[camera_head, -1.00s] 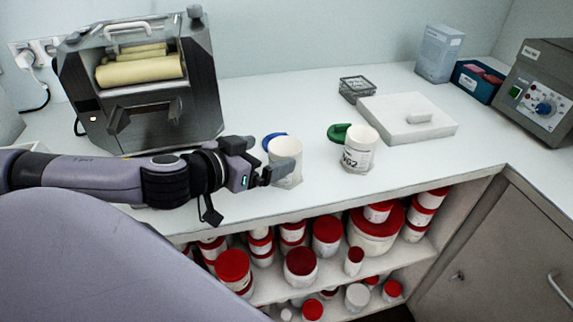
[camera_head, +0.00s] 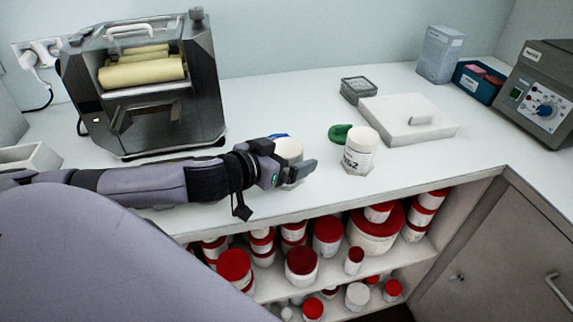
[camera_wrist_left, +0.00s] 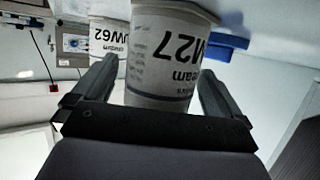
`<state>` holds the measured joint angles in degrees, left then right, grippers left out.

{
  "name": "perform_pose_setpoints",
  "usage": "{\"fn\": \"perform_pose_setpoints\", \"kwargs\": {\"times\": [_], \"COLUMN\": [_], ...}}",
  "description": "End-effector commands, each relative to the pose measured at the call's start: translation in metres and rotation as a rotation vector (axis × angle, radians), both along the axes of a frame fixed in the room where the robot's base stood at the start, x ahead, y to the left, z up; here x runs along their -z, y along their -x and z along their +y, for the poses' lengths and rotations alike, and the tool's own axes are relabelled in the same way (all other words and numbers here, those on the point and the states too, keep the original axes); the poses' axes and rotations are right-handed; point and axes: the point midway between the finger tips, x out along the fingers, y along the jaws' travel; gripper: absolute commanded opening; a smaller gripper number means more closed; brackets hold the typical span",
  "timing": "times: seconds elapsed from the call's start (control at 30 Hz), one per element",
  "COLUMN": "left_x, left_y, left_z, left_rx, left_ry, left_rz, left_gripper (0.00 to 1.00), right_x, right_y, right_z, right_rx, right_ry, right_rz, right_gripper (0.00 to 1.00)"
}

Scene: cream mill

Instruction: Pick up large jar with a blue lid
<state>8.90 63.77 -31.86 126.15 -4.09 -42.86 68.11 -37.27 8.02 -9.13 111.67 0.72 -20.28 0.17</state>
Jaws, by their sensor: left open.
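A white jar (camera_head: 288,148) stands on the counter, partly hidden by my left gripper. The blue lid (camera_head: 279,135) shows just behind it, apart from the jar's top. In the left wrist view the jar (camera_wrist_left: 165,60) has black print on its side, and the blue lid (camera_wrist_left: 228,42) lies beyond it. My left gripper (camera_head: 290,160) is open, low over the counter, with its fingers on either side of the jar. Whether the fingers touch it I cannot tell. My right gripper is not in view.
A second labelled white jar (camera_head: 359,152) stands to the right, with a green lid (camera_head: 339,133) behind it. The roller mill (camera_head: 143,85) is at the back left, a white slab (camera_head: 407,118) at the back right. Red-lidded jars (camera_head: 327,229) fill the shelves below.

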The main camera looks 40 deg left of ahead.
Motion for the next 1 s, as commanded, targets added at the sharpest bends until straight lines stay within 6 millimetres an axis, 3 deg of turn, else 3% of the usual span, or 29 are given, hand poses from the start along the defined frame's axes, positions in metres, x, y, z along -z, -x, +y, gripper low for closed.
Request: {"fn": "perform_pose_setpoints", "kwargs": {"times": [0.23, 0.27, 0.4, 0.77, 1.0], "left_x": [0.0, 0.0, 0.0, -0.003, -0.03], "left_y": [-0.001, -0.001, -0.001, -0.001, -0.001], "left_z": [0.0, 0.0, 0.0, 0.0, 0.0], "left_rx": [0.001, 0.001, 0.0, 0.0, 0.001], "left_ry": [0.0, 0.0, 0.0, 0.0, -0.001], "left_rz": [-0.001, -0.001, -0.001, -0.002, -0.006], "left_gripper": [1.0, 0.94, 0.48, 0.47, 0.47], "right_x": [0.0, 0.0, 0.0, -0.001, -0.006], "right_y": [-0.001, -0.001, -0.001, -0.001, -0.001], "right_z": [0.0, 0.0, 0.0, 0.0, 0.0], "right_rx": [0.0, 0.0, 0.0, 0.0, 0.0], "right_ry": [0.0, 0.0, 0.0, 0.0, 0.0], "right_rz": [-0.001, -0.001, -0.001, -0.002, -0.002], "right_gripper": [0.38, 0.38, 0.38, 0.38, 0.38]}}
